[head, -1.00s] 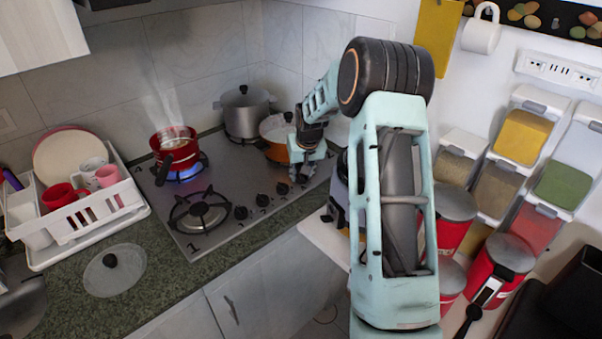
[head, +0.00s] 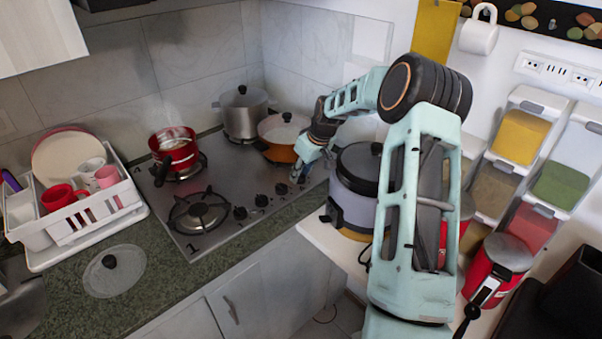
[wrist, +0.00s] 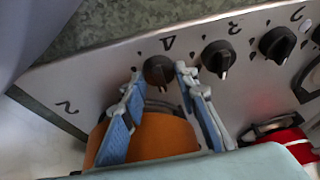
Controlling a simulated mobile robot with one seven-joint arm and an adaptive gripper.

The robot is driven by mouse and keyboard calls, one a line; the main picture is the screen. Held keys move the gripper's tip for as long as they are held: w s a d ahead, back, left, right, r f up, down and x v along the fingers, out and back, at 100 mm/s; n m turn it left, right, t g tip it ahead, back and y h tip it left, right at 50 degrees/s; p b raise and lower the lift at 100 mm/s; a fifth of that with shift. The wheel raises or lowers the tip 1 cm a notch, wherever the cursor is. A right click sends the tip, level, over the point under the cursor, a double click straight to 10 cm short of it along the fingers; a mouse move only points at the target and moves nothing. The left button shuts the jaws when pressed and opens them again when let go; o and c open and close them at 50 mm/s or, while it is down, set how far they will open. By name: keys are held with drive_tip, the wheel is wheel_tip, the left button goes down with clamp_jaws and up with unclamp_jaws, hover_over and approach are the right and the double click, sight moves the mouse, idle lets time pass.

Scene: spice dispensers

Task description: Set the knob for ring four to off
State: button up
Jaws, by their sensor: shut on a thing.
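The knob marked 4 (wrist: 157,70) is a round black knob at the front edge of the steel hob (wrist: 100,85), seen in the wrist view. My gripper (wrist: 160,74) is shut on it, with one blue-grey finger on each side. A small pale mark shows at the knob's lower edge, but its exact setting is hard to read. In the head view, my gripper (head: 298,174) is at the right end of the knob row and hides this knob. The red pot (head: 174,148) stands on the back-left ring with no flame visible under it.
Knob 3 (wrist: 218,58) and another knob (wrist: 277,44) sit close beside my gripper. An orange pot (head: 281,150) stands just behind it, with a steel pot (head: 243,118) beyond. A large lidded cooker (head: 355,190) is close on the right. The front-left ring (head: 199,212) is bare.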

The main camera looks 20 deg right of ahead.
drive_tip(key=shift+c, duration=0.2)
drive_tip(key=o, duration=1.2)
drive_tip(key=shift+c, duration=0.2)
drive_tip(key=v, duration=1.2)
